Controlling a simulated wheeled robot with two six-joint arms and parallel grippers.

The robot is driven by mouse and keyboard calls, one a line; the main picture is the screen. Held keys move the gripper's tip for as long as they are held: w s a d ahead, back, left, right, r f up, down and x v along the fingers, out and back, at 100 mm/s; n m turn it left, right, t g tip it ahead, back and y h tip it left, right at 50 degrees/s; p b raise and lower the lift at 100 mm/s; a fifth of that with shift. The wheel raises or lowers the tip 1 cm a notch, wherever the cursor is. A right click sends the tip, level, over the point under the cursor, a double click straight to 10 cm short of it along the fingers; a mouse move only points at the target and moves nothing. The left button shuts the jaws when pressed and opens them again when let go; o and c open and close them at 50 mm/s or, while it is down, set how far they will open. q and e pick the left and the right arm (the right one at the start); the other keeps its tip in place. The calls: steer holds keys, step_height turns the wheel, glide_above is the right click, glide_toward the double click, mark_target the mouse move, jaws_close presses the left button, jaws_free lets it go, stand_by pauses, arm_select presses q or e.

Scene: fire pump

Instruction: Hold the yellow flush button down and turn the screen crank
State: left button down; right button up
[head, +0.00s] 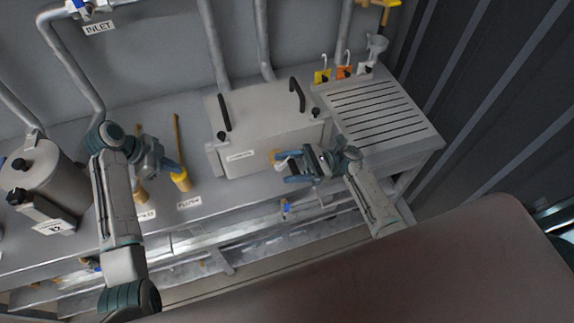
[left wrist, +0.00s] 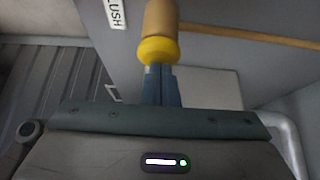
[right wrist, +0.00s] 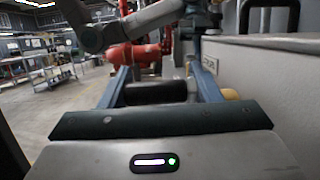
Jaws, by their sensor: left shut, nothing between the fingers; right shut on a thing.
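The yellow flush button (head: 181,178) is a yellow cap on a tan post, standing by a label at the counter's front. In the left wrist view the yellow cap (left wrist: 158,51) is at the fingertips, with part of the label "LUSH" beside it. My left gripper (head: 176,168) is shut and empty, its tips against the cap. How far the cap is pressed cannot be told. My right gripper (head: 289,168) is at the front right of the grey screen box (head: 262,140). It is shut on the dark crank handle (right wrist: 157,92); the rest of the crank is mostly hidden.
A second post with a label (head: 140,192) stands left of the button. A metal canister (head: 45,180) is at far left. A slotted drain board (head: 375,112) lies right of the box, with small coloured tags (head: 344,72) behind it. Pipes run up the back wall.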

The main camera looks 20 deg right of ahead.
steer(key=shift+s+f, duration=0.25)
steer(key=o, duration=0.7)
steer(key=shift+o, duration=0.7)
steer(key=shift+s+r, duration=0.15)
steer(key=shift+r, duration=0.05)
steer(key=shift+d, duration=0.1)
steer(key=v, duration=0.7)
steer(key=shift+d, duration=0.2)
